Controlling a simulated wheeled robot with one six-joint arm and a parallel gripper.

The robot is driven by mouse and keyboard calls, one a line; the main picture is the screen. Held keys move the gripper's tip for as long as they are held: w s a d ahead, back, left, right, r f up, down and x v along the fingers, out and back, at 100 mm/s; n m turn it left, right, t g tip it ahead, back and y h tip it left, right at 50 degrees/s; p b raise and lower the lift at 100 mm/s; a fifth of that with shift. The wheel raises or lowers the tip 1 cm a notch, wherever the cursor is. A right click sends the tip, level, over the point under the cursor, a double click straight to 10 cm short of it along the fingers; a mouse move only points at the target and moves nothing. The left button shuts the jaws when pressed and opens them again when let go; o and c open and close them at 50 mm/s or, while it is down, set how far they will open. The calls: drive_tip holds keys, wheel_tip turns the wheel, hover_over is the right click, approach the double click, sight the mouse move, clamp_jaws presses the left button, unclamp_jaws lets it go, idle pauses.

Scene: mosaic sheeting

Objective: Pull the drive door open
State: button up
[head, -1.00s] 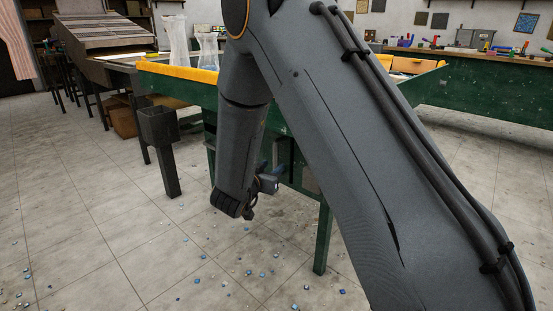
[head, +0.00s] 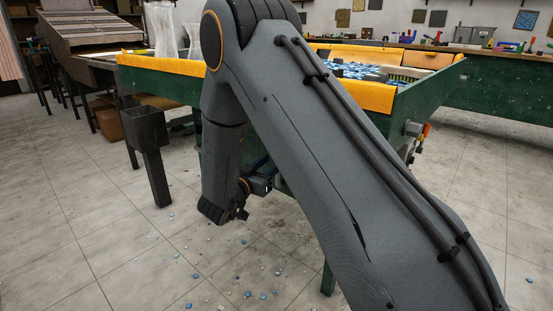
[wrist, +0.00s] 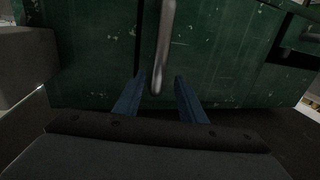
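A green, scuffed panel (wrist: 95,60) fills much of the wrist view; I take it for the drive door, though its edges are not all clear. A vertical metal bar handle (wrist: 165,45) stands on it, its lower end between my blue fingers. My gripper (wrist: 160,78) is open, one finger to each side of the handle, with gaps visible on both sides. The door and handle are hidden there.
Yellow edging (head: 160,66) rims the machine's top, with blue mosaic pieces (head: 350,69) on it. A dark hopper-like stand (head: 148,135) is to the left. Loose chips lie on the tiled floor (head: 90,235). Open floor lies at left and right.

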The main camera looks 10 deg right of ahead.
drive_tip(key=b+x, duration=0.1)
drive_tip(key=x, duration=0.4)
drive_tip(key=shift+d, duration=0.2)
drive_tip(key=shift+s, duration=0.1)
clamp_jaws()
